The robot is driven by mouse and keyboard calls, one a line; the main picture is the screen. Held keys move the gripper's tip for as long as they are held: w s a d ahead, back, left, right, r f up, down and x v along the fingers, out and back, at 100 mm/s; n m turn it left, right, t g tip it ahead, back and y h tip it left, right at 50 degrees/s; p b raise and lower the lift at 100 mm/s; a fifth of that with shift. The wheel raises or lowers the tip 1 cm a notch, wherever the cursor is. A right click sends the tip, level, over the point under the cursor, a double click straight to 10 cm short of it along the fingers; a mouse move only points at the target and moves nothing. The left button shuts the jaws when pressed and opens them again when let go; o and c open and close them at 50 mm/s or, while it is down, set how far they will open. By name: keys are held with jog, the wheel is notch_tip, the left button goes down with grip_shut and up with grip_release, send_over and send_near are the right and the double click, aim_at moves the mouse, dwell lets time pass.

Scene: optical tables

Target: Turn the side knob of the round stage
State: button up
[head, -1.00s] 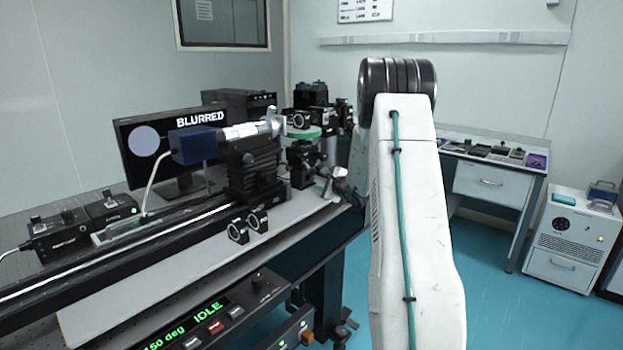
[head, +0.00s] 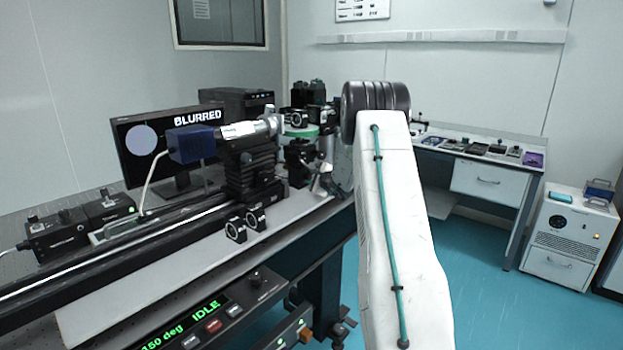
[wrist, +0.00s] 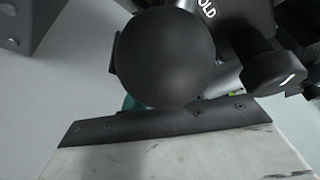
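The round stage (head: 300,131) shows in the head view as a green-rimmed disc among black mounts, at the right end of the rail. Its side knob cannot be made out surely there. In the wrist view a large smooth black round part (wrist: 165,58) fills the middle, and a black knob with a white line (wrist: 272,78) is at the right. I cannot tell which of these belongs to the stage. My white arm reaches toward the stage's right side in the head view. My gripper's fingertips cannot be made out in either view, so its opening and any contact are unclear.
A blue-ended camera with a lens (head: 195,145) and two small black mounts (head: 245,223) are left of the stage. The monitor (head: 150,150) reads BLURRED; the front controller (head: 210,315) reads IDLE. A side bench (head: 490,180) stands at right, with open blue floor before it.

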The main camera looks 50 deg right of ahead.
jog(key=shift+m, duration=0.3)
jog(key=m+g+y, duration=0.1)
jog(key=m+y, duration=0.1)
jog(key=shift+d+m, duration=0.1)
jog(key=shift+m, duration=0.3)
jog(key=shift+m+y, duration=1)
jog(key=shift+m, duration=0.4)
jog(key=o, duration=0.7)
jog(key=shift+d, duration=0.1)
jog(key=shift+v, duration=3.95)
